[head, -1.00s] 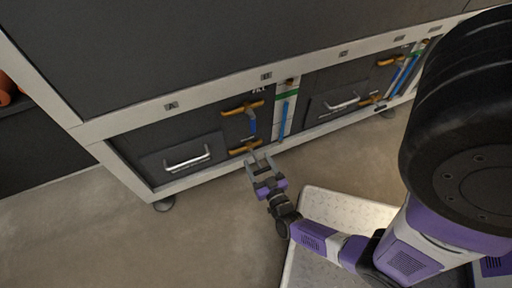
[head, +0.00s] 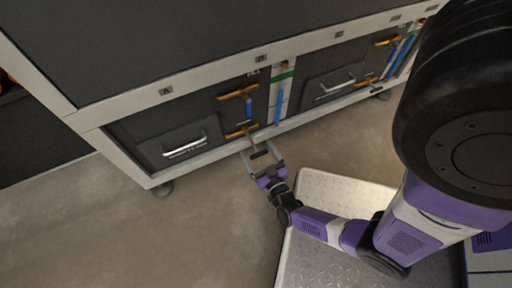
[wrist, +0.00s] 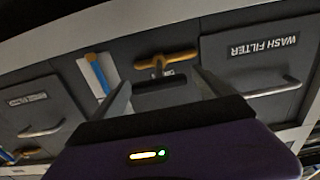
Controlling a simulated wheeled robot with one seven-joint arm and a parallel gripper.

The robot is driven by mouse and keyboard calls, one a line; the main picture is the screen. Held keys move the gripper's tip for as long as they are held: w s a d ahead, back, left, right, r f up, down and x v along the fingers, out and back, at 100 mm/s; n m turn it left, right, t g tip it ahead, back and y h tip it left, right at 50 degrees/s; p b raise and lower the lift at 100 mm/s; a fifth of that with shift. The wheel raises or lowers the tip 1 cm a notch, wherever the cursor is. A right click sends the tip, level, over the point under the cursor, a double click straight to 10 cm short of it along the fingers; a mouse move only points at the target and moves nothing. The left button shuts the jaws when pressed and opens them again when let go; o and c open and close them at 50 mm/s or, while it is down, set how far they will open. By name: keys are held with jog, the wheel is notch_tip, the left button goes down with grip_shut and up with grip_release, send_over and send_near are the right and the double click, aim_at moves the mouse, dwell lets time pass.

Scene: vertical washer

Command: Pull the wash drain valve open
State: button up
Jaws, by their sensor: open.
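Two yellow-orange valve handles sit on the dark lower panel of the washer in the head view. The upper one (head: 238,92) is under a small "FILL" label, and the lower one (head: 241,131) is near the bottom frame rail. My gripper (head: 259,148) is open and empty, just in front of the lower handle. In the wrist view a yellow T-shaped handle (wrist: 166,60) shows beyond and between the spread fingers of my gripper (wrist: 168,88), apart from them. A small label behind this handle is partly hidden and cannot be read whole.
A dark "WASH FILTER" door (wrist: 262,50) with a silver handle (head: 184,146) is beside the valves. A blue-marked gauge strip (head: 279,100) stands to their right. Another silver-handled door (head: 335,86) is further right. The floor (head: 90,220) in front is clear.

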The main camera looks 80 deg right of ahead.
aim_at(260, 156)
jog(key=p+v, duration=0.1)
jog(key=v, duration=0.5)
jog(key=shift+s+a, duration=0.1)
jog(key=shift+a, duration=0.05)
dwell(0.4)
